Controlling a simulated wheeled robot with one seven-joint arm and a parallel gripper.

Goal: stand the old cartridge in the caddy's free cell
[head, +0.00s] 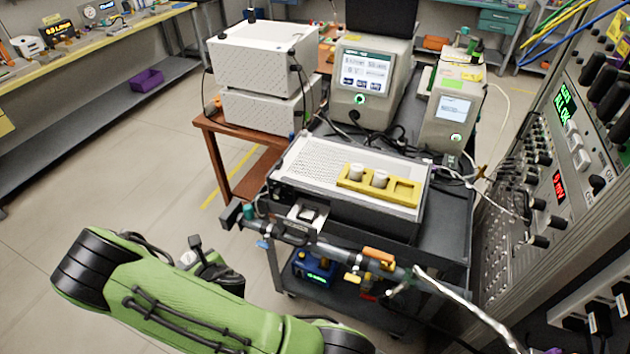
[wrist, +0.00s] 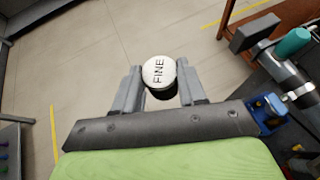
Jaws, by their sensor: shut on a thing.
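The old cartridge (wrist: 158,71), a round white-topped piece marked FINE with a dark lower body, is between the two grey fingers of my gripper (wrist: 160,88) in the wrist view. The fingers are shut on its sides, and the floor shows beyond it. The yellow caddy (head: 400,198) lies on the perforated top of a grey box in the head view. Two white cartridges (head: 355,172) (head: 380,179) stand in its left and middle cells. Its right cell (head: 407,187) is empty. My gripper is left of and in front of the caddy, apart from it.
A pipe assembly (head: 325,247) with a teal cap (head: 249,211) runs along the cart's front, between my arm and the caddy. Instruments with screens (head: 368,75) stand behind the caddy. A rack panel (head: 560,150) rises at the right. Open floor (head: 130,160) lies left.

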